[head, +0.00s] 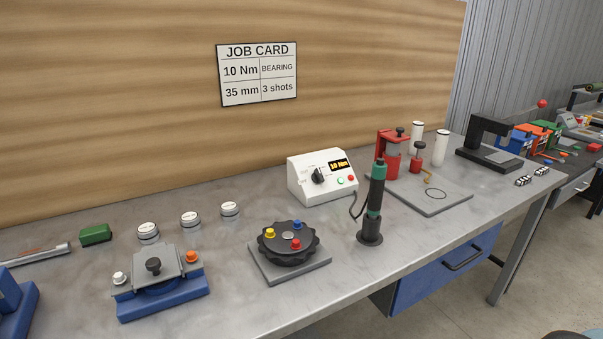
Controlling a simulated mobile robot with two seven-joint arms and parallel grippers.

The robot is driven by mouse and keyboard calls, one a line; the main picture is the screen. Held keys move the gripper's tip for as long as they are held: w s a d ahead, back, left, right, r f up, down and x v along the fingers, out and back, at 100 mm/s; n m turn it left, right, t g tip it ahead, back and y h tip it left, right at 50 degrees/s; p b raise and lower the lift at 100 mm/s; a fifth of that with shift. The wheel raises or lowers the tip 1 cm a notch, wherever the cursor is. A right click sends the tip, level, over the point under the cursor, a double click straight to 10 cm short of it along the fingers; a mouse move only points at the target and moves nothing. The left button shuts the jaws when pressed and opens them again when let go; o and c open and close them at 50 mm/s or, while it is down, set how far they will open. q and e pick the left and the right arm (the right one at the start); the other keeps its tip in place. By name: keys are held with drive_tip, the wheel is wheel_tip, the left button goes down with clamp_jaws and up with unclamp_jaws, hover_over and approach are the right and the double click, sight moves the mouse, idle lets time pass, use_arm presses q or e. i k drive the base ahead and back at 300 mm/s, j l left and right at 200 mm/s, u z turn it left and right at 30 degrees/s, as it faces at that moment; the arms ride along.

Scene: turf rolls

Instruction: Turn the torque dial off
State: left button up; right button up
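The torque dial is a black knob (317,176) on the sloping front of a white control box (322,194) on the workbench. The box's small display (341,165) glows and reads 10 Nm. A green button (340,181) and a red button (351,178) sit to the right of the knob. The marks around the knob are too small to read. A green and black driver tool (375,197) stands upright in a holder in front of the box, joined by a cable. Neither of my grippers shows in the head view.
A black round fixture with coloured knobs (289,244) stands front left of the box. A blue clamp fixture (162,285) is farther left. A red press (392,155) and grey plate (432,194) are to the right. The job card (257,74) hangs on the wooden wall.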

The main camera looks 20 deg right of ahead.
sight(318, 177)
drive_tip(key=l+z, duration=0.3)
drive_tip(key=l, duration=0.3)
drive_tip(key=l+z, duration=0.3)
drive_tip(key=l, duration=0.3)
drive_tip(key=i+l+z, duration=0.15)
drive_tip(key=l+z, duration=0.2)
drive_tip(key=l, duration=0.2)
